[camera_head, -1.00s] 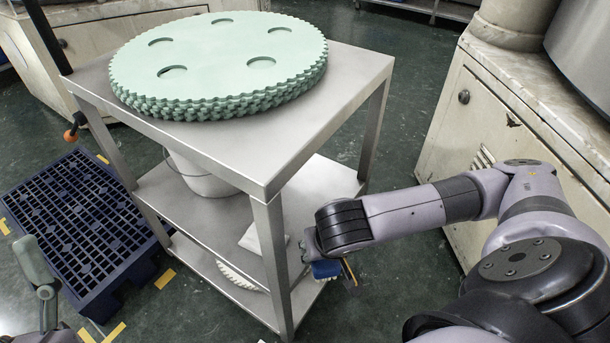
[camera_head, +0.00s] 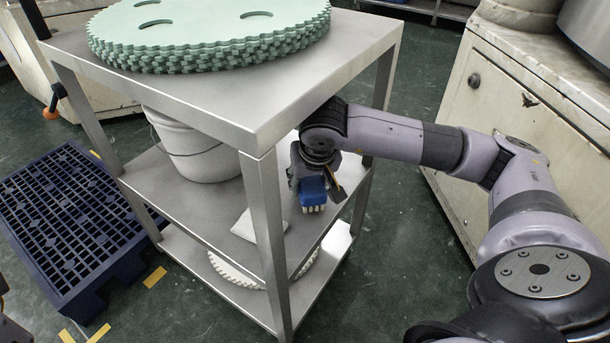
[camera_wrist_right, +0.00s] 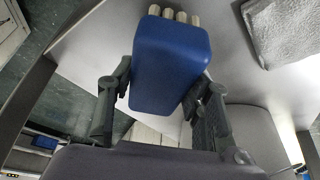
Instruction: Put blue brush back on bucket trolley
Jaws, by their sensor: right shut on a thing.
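The blue brush (camera_head: 312,192), with pale bristles, is held in my right gripper (camera_head: 308,178). Its bristles point down in the head view, where it shows at the right side of the metal trolley, around middle shelf height. In the right wrist view the blue brush (camera_wrist_right: 170,62) sits between the two fingers. I cannot tell if the bristles touch the shelf. The bucket trolley (camera_head: 262,200) has a white bucket (camera_head: 190,148) on its middle shelf, partly hidden by the top. Only a sliver of my left gripper shows at the left edge.
A folded pale cloth (camera_head: 247,226) lies on the middle shelf; it shows in the wrist view (camera_wrist_right: 285,30). Green toothed discs (camera_head: 200,45) lie on top. The trolley's front leg stands left of the brush. A dark blue pallet (camera_head: 60,215) and a beige cabinet (camera_head: 445,150) flank it.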

